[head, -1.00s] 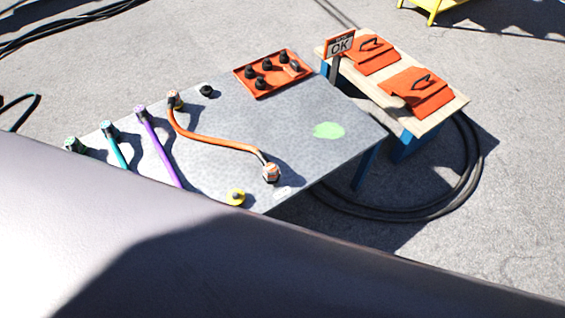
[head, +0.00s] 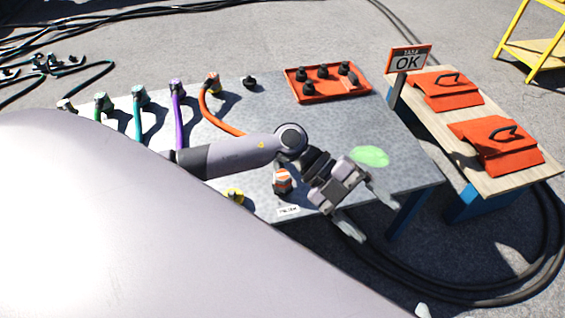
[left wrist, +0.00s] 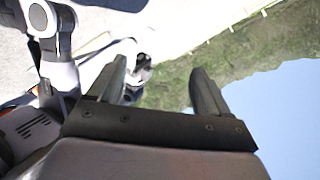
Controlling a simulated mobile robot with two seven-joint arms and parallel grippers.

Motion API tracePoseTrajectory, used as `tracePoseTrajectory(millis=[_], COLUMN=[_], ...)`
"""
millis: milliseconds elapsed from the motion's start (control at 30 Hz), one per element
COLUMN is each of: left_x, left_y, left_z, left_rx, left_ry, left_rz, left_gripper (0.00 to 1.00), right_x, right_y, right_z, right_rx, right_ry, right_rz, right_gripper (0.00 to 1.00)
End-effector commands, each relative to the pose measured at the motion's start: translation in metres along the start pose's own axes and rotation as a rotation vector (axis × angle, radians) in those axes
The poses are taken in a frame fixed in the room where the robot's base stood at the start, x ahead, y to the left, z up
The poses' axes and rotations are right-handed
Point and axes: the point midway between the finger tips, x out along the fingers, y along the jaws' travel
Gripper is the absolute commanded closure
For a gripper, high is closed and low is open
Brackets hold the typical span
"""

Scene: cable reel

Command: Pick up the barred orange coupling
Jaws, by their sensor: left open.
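The coupling with orange and white bars (head: 282,182) is on the grey table (head: 300,125), near its front edge. The orange cable (head: 218,122) runs from a coupling at the back toward it, partly hidden behind my left arm. My left gripper (head: 375,222) is open and empty, to the right of the barred coupling and apart from it, its fingers pointing down and right past the table's front edge. In the left wrist view its two fingers (left wrist: 160,68) are spread with nothing held between them. My right gripper cannot be made out.
Purple (head: 180,112) and teal (head: 137,120) cables lie at the table's left. A red tray (head: 312,92) with several black caps stands at the back. A green patch (head: 369,156) is at right.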

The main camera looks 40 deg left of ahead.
Motion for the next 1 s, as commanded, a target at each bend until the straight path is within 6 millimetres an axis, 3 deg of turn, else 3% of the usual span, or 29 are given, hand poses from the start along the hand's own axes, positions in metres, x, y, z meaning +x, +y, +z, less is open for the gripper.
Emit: tracePoseTrajectory(millis=[33, 200, 333, 500, 633, 1000], left_x=[-0.008, -0.073, -0.134, -0.186, -0.194, -0.183], left_y=[0.024, 0.071, 0.084, 0.087, 0.095, 0.115], left_z=[0.032, 0.108, 0.146, 0.165, 0.172, 0.190], left_rx=[0.023, -0.014, -0.087, -0.164, -0.186, -0.184], left_ry=[-0.072, -0.374, -0.614, -0.809, -0.853, -0.851], left_rz=[0.136, 0.532, 0.715, 0.821, 0.844, 0.842], left_gripper=[0.21, 0.21, 0.21, 0.21, 0.21, 0.21], right_x=[0.011, 0.025, 0.031, 0.034, 0.036, 0.043], right_y=[-0.001, -0.008, -0.012, -0.015, -0.017, -0.024], right_z=[0.015, 0.028, 0.033, 0.035, 0.035, 0.037], right_rx=[0.000, 0.001, 0.001, 0.002, 0.012, 0.052], right_ry=[0.009, 0.030, 0.043, 0.051, 0.056, 0.071], right_rz=[-0.009, -0.035, -0.049, -0.060, -0.072, -0.108], right_gripper=[0.17, 0.17, 0.17, 0.17, 0.17, 0.17])
